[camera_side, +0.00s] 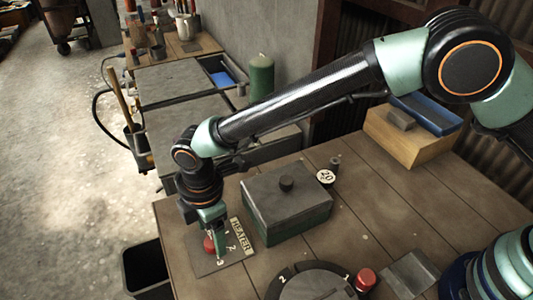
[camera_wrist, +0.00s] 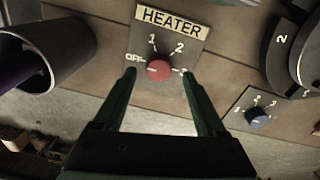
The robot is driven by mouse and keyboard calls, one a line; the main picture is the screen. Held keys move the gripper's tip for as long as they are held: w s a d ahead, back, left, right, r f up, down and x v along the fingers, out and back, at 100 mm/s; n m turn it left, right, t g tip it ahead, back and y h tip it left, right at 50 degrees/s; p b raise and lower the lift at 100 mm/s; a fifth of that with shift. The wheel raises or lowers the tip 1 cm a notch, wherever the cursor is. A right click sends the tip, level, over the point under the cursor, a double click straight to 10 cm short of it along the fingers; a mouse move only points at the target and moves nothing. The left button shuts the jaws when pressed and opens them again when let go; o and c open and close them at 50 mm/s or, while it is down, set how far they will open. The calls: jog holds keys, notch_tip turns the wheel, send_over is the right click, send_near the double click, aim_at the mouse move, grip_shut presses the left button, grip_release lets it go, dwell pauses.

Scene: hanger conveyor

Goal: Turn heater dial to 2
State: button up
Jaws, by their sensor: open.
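The heater dial (camera_wrist: 158,70) is a red round knob on a grey plate (camera_wrist: 190,32) marked HEATER, with OFF, 1, 2 and 3 around it. A small pale mark shows on the dial's left part, seemingly toward OFF, but it is too small to be sure. My gripper (camera_wrist: 159,73) is open, with one fingertip left of the dial and one right of it, near the 3. Gaps show between dial and fingers. In the side view my gripper (camera_side: 214,250) points down at the plate and partly hides the red dial (camera_side: 208,244).
A second panel with a blue dial (camera_wrist: 258,117) lies to the right in the wrist view. A grey cup (camera_wrist: 88,48) is at left. A lidded grey-green box (camera_side: 288,205) stands close to the plate in the side view. A dark round fixture (camera_side: 285,284) is at the front.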

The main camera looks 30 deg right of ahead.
jog(key=shift+w+f, duration=0.1)
jog(key=shift+f, duration=1)
grip_shut()
